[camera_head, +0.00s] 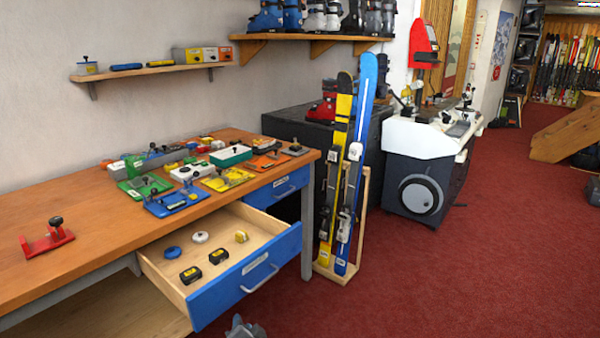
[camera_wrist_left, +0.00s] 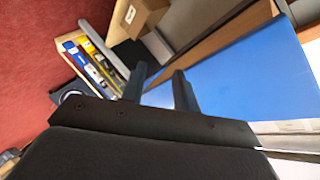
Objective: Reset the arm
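My left gripper (camera_head: 243,327) shows only as a small dark grey tip at the bottom edge of the head view, in front of the open drawer. In the left wrist view the left gripper (camera_wrist_left: 160,84) has its two dark fingers apart with nothing between them. It appears clear of the blue drawer front (camera_head: 250,275), which seems to be the large blue surface (camera_wrist_left: 245,75) in the wrist view. Most of the left arm is hidden. My right gripper is in neither view.
The open drawer (camera_head: 163,274) holds several small round and boxy items. The wooden bench (camera_head: 95,228) carries a red tool (camera_head: 46,240) and several coloured jigs. Blue and yellow skis (camera_head: 355,150) stand in a wooden rack right of the bench. Red carpet (camera_head: 450,270) is clear further right.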

